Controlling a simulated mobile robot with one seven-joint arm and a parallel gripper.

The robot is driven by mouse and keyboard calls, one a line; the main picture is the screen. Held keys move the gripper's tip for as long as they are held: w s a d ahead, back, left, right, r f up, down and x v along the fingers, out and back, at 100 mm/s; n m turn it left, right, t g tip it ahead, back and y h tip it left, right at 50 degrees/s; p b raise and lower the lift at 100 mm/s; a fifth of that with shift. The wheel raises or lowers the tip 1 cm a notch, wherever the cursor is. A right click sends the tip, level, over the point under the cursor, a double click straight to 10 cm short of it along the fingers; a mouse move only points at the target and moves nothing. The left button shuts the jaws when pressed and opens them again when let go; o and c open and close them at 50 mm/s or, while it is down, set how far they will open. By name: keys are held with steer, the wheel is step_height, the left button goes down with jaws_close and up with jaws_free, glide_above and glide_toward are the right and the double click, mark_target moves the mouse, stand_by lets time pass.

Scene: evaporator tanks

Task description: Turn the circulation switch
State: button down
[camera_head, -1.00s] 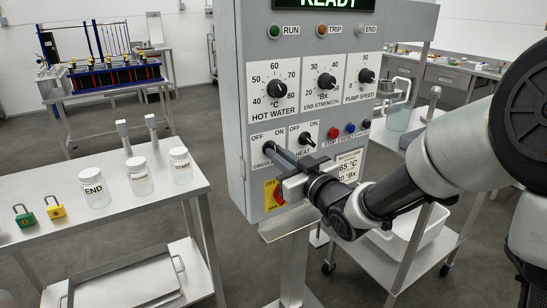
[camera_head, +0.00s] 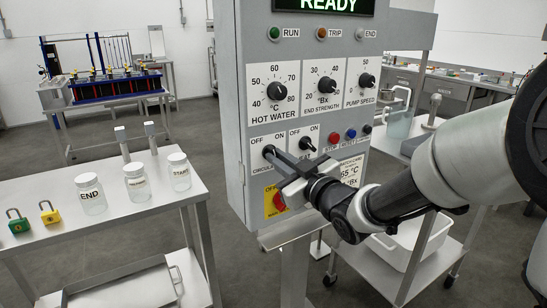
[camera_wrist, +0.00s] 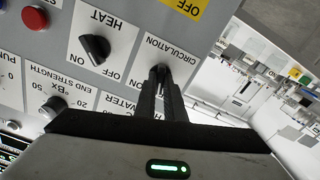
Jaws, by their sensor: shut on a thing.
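The circulation switch (camera_head: 267,150) is on the left of the grey control panel (camera_head: 232,120), in a white plate marked OFF and ON. My gripper (camera_head: 269,153) reaches it from the lower right with its fingers closed around the knob. The wrist view shows the panel upside down. There my fingertips (camera_wrist: 160,72) are shut at the CIRCULATION plate (camera_wrist: 170,52) and hide most of the knob, so its pointing direction is hard to see.
The black heat switch (camera_head: 307,144) is close to the right of my fingers. A red rotary knob on yellow (camera_head: 279,201) is just below them. STOP and RESET buttons (camera_head: 351,134) are further right. A table with jars (camera_head: 91,195) stands left of the panel.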

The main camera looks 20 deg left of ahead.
steer(key=shift+f, duration=0.1)
steer(key=shift+n+b, duration=0.75)
steer(key=shift+n, duration=0.35)
